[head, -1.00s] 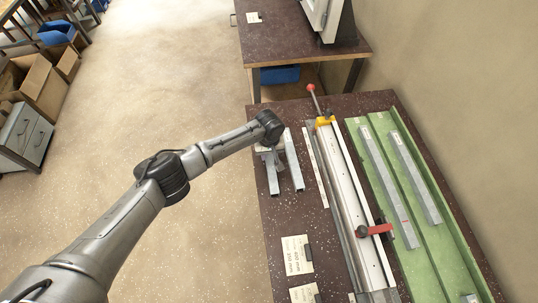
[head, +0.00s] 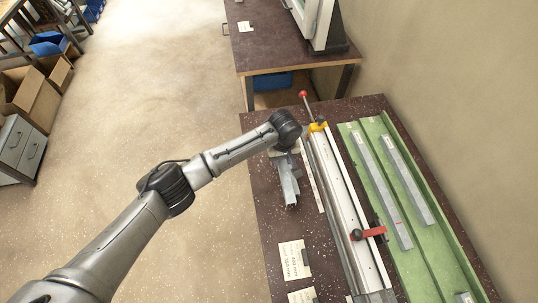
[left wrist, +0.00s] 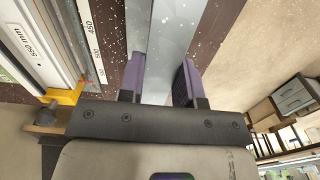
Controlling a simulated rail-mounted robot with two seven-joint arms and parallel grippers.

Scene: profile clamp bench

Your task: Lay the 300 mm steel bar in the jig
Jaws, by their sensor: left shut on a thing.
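My left gripper (left wrist: 160,78) has purple fingers, one on each side of a grey steel bar (left wrist: 170,45), and is shut on it. In the head view the bar (head: 288,185) lies left of the jig, partly under my wrist; its length cannot be read. The fingertips are hidden there. Whether a second bar lies close beside it is hard to tell. The jig (head: 345,205) is a long pale rail with a yellow end piece (head: 318,127), a red-knobbed lever (head: 305,95) and a red clamp handle (head: 374,232). My right gripper is not in view.
Right of the jig a green tray (head: 437,247) holds several grey bars (head: 410,175). A scale strip (left wrist: 90,40) runs beside the jig. Paper cards (head: 294,260) lie on the near left of the dark bench. Another table (head: 270,45) stands beyond.

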